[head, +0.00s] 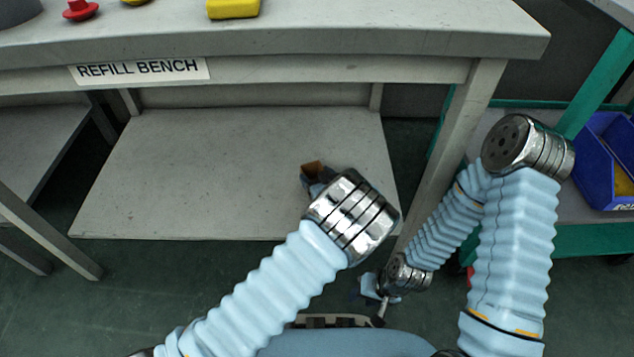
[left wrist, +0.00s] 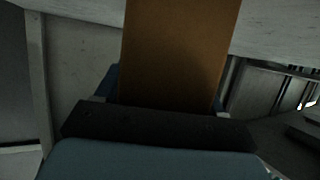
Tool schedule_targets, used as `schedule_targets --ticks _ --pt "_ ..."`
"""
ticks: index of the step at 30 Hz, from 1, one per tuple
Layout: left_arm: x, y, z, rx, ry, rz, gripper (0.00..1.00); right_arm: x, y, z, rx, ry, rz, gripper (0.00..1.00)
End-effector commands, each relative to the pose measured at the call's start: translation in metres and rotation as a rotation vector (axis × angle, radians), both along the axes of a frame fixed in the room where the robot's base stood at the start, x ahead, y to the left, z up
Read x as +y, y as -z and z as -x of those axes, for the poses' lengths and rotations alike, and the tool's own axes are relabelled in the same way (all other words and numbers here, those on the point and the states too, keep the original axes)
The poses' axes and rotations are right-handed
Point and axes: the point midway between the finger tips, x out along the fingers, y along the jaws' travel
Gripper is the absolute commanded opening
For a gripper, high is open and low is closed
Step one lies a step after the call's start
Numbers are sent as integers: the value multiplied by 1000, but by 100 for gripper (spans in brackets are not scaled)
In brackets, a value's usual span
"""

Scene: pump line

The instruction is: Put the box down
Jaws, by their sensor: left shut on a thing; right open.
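The box is a brown block. It fills the upper middle of the left wrist view (left wrist: 180,50), and only a small brown part of it (head: 312,168) shows in the head view, past my left wrist. My left gripper (head: 316,183) is shut on the box; its dark blue fingers sit on both sides of it in the left wrist view (left wrist: 165,90). In the head view the box appears over the lower shelf of the refill bench (head: 230,180); I cannot tell whether it touches the shelf. My right gripper (head: 378,292) is open, low beside the bench's right leg, partly hidden.
The bench top (head: 350,30) overhangs the lower shelf and carries a red knob-like item (head: 80,10) and a yellow item (head: 233,8). The lower shelf looks bare around the box. A blue bin (head: 600,165) stands on a green-framed rack at the right.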

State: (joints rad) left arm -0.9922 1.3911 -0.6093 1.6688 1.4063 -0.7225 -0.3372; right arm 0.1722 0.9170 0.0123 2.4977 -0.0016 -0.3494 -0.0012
Motion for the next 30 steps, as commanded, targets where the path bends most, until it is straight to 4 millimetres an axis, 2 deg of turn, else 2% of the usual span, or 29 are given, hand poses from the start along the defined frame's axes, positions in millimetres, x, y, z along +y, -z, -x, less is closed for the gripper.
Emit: schedule_targets --ticks 1,3,12,13,18,27,30 --pt "0 12 1 1 1 -3 39 0 5 0 -1 0 0 43" --pt "0 17 0 1 1 -3 39 0 5 0 -1 0 0 43" --pt "0 19 1 1 1 1 39 0 6 0 -1 0 0 43" --pt "-1 18 1 0 1 0 71 0 6 0 -1 0 0 43" --pt "-1 18 1 1 1 1 94 0 5 0 -1 0 0 43" --pt "-1 14 1 0 1 -1 94 0 2 0 -1 0 0 43" --pt "-6 10 11 1 3 2 94 0 0 0 0 0 0 43"
